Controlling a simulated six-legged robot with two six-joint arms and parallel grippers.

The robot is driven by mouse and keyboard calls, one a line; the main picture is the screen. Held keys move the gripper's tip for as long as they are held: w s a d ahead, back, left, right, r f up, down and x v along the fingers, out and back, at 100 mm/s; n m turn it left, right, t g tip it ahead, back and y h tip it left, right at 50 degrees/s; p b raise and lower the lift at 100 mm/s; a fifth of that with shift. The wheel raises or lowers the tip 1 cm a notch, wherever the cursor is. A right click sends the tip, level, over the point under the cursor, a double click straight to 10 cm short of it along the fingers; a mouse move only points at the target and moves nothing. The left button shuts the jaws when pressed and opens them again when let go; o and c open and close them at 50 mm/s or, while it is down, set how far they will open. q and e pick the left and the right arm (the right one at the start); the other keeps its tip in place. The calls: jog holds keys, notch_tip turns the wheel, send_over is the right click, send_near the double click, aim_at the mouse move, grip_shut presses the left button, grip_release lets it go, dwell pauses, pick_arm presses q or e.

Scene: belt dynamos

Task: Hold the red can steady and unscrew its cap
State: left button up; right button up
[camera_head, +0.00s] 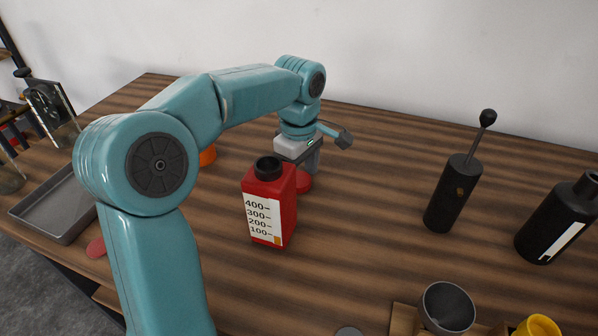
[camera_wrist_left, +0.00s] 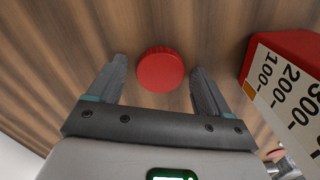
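The red can (camera_head: 268,205) stands upright on the wooden table, with a white scale label on its front. Its dark neck (camera_head: 268,167) is bare, with no cap on it. A round red cap (camera_head: 304,183) lies on the table just behind and right of the can, partly hidden by it. My left gripper (camera_head: 308,168) points down over the cap. In the left wrist view its two fingers are apart, with the red cap (camera_wrist_left: 161,70) between the tips and gaps on both sides. The can (camera_wrist_left: 285,85) stands right of the fingers there. My right gripper is not in view.
A black cylinder with a ball-topped lever (camera_head: 455,195) and a black bottle (camera_head: 560,220) stand at the right. A grey cup (camera_head: 447,308) and a yellow object (camera_head: 538,326) are at the front right. A grey tray (camera_head: 50,212) lies left. The table between can and cylinder is clear.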

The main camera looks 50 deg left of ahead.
aim_at(299, 179)
pick_arm(q)
jog(key=shift+r, duration=0.1)
jog(key=shift+r, duration=0.25)
notch_tip(299, 179, up, 12)
jog(key=p, duration=0.4)
jog(key=shift+f, duration=0.15)
